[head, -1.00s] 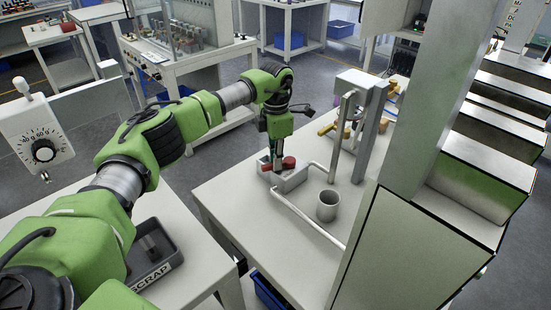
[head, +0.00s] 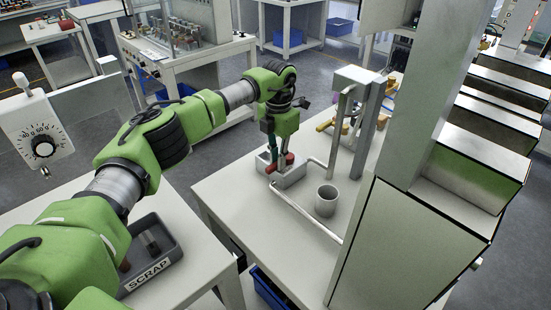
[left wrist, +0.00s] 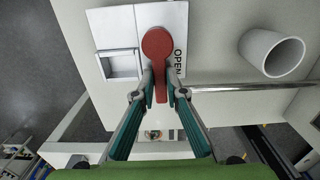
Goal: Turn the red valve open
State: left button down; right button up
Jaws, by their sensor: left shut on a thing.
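The red valve (left wrist: 157,44) has a round hub and a straight lever, seen from above in the left wrist view. It sits on a pale grey block (head: 291,179) on the bench. The word OPEN is printed just right of the hub. My left gripper (left wrist: 159,92) is shut on the lever, one fingertip on each side. In the head view my left gripper (head: 278,163) points down over the block and hides part of the valve. My right gripper is in neither view.
A grey cup (head: 326,202) stands right of the block, with a thin pipe (head: 305,217) running along the bench between them. An upright metal post stands behind. A SCRAP tray (head: 153,275) is on the nearer table. The bench front (head: 235,200) is clear.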

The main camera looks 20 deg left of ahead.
pick_arm(q)
jog(key=c, duration=2)
grip_release()
jog(key=shift+c, duration=0.2)
jog(key=shift+r, duration=0.15)
notch_tip(320, 180, up, 12)
